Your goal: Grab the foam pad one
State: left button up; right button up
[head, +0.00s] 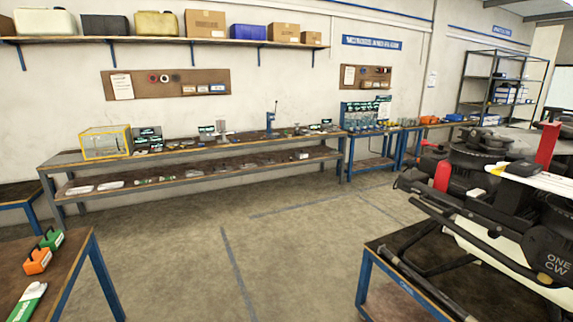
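I cannot make out a foam pad for certain in the head view; the small items on the far bench are too small to tell apart. A large spray drone (500,215) with black arms, a pale body and a motor marked "ONE CW" (549,252) rests on a blue-legged table (385,270) at the right. On the near left table (62,258) are an orange item (37,262), a green item with a dark handle (52,238) and a green and white item (27,303). Neither of my grippers is in view.
A long two-level workbench (200,173) runs along the back wall, with a yellow-framed clear box (105,143) at its left end. A wall shelf (150,39) holds canisters and cardboard boxes. A metal rack (492,85) stands at the back right. The middle floor (275,240) is clear.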

aim_at(525, 170)
jog(key=z, duration=1.55)
